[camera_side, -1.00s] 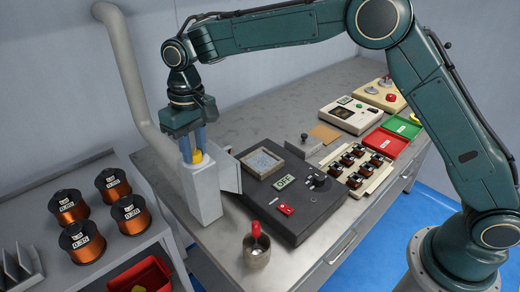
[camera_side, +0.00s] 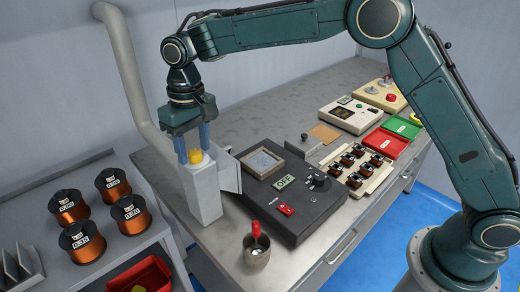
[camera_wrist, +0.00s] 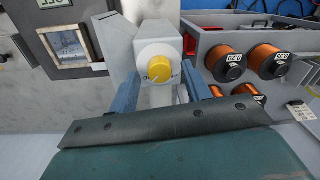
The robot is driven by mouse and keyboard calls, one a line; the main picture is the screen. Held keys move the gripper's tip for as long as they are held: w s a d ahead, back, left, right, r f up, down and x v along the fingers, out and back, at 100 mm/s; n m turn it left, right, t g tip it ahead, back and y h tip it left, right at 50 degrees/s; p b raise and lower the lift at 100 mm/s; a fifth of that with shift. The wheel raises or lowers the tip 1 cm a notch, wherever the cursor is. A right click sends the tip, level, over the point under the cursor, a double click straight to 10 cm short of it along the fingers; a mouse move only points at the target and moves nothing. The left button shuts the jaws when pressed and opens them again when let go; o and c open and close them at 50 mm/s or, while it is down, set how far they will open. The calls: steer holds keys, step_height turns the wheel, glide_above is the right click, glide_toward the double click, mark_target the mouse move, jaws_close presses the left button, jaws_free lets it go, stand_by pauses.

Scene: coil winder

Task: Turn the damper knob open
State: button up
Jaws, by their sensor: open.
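The damper knob (camera_side: 195,156) is a yellow knob on the top end of a light grey post (camera_side: 204,192) joined to the duct pipe. In the wrist view the yellow knob (camera_wrist: 158,70) sits on a white round dial with small lettering, too small to read in full. My gripper (camera_side: 195,157) is over the post, pointing down, with its blue fingers apart on either side of the knob. In the wrist view the fingers (camera_wrist: 164,91) flank the knob with gaps on both sides, and nothing is held.
A grey pipe (camera_side: 128,75) rises at the left, close to my gripper. A dark control box (camera_side: 300,210) stands right of the post, with a cup (camera_side: 257,256) in front. Copper wire spools (camera_side: 82,242) stand on the left shelf.

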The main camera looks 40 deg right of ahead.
mark_target(195, 151)
steer(key=shift+d+r, duration=0.15)
steer(key=shift+r, duration=3.4)
steer(key=shift+d+r, duration=0.1)
steer(key=shift+s+d+r, duration=0.15)
steer(key=shift+d+r, duration=0.05)
steer(key=s+d+r+m+t, duration=0.1)
steer(key=s+d+r, duration=0.4)
steer(key=s+d, duration=0.2)
steer(key=s+d+r+t, duration=0.2)
steer(key=s+d+r, duration=0.2)
steer(key=s+d, duration=0.3)
steer(key=s+d+f+t, duration=0.1)
steer(key=s+d+f, duration=0.1)
steer(key=s, duration=0.4)
steer(key=s+d+f, duration=0.2)
steer(key=s+d, duration=0.2)
steer(key=s, duration=0.2)
steer(key=s+d+f+m+t, duration=0.1)
steer(key=s+d+f, duration=0.1)
steer(key=s, duration=0.4)
steer(key=shift+s+d+f+t, duration=0.25)
steer(key=shift+d+f+t, duration=0.05)
steer(key=shift+d+f, duration=0.15)
